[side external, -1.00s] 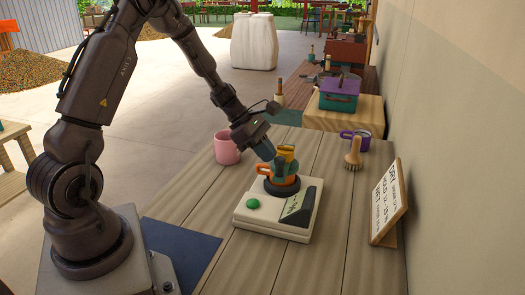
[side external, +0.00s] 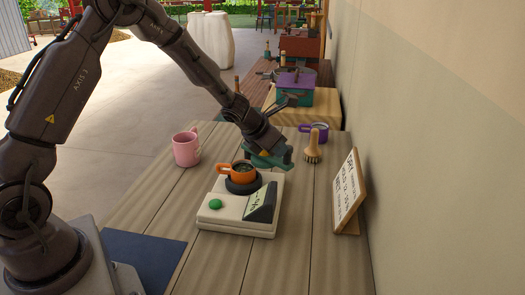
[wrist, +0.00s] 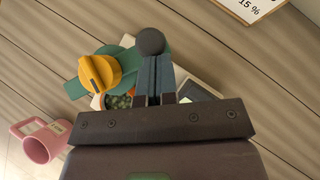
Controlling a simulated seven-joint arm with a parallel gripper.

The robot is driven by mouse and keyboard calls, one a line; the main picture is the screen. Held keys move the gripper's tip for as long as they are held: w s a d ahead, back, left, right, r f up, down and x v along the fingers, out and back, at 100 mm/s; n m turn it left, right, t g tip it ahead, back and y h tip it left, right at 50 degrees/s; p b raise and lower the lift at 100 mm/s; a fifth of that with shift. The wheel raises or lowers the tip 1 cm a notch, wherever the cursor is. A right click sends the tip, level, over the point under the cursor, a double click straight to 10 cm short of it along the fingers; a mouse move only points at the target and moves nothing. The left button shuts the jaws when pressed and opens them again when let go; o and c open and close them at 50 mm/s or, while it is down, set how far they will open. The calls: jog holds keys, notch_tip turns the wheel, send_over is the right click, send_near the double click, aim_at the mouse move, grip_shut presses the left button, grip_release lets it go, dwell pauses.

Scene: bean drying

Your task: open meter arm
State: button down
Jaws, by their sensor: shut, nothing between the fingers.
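The meter (side external: 240,220) is a cream box with a green button (side external: 215,203) and a slanted display. An orange cup (side external: 242,168) sits on its dark ring, its top uncovered. Green beans (wrist: 118,101) show in it in the wrist view. The teal meter arm (side external: 266,160) is swung to the back right of the cup, partly behind my gripper (side external: 274,150). The wrist view shows the arm's yellow knob (wrist: 100,72) and dark ball end (wrist: 150,40). My gripper (wrist: 155,68) is shut and empty, fingertips close to the ball; contact is unclear.
A pink mug (side external: 186,148) stands left of the meter. A wooden brush (side external: 312,148), a purple mug (side external: 318,131) and a sign (side external: 347,190) are on the right near the wall.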

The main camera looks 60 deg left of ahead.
jog(key=w+n+y, duration=0.2)
jog(key=w+n, duration=0.1)
jog(key=w+n+y, duration=0.1)
jog(key=w+n, duration=0.1)
jog(key=shift+a+g, duration=0.25)
jog(key=shift+g, duration=0.05)
jog(key=shift+w+a+n+g+y, duration=0.15)
jog(key=shift+w+a+n+y, duration=0.15)
jog(key=shift+w+n+y, duration=0.25)
jog(key=shift+w+a+n+g+y, duration=0.15)
jog(key=shift+w+a+n+y, duration=0.15)
jog(key=shift+w+n, duration=0.3)
jog(key=shift+s, duration=0.1)
jog(key=shift+d, duration=0.1)
jog(key=s+d, duration=0.1)
jog(key=s, duration=0.1)
jog(key=s+d+r, duration=0.1)
jog(key=s, duration=0.1)
jog(key=shift+d+r, duration=0.15)
jog(key=shift+r, duration=0.05)
jog(key=v, duration=0.9)
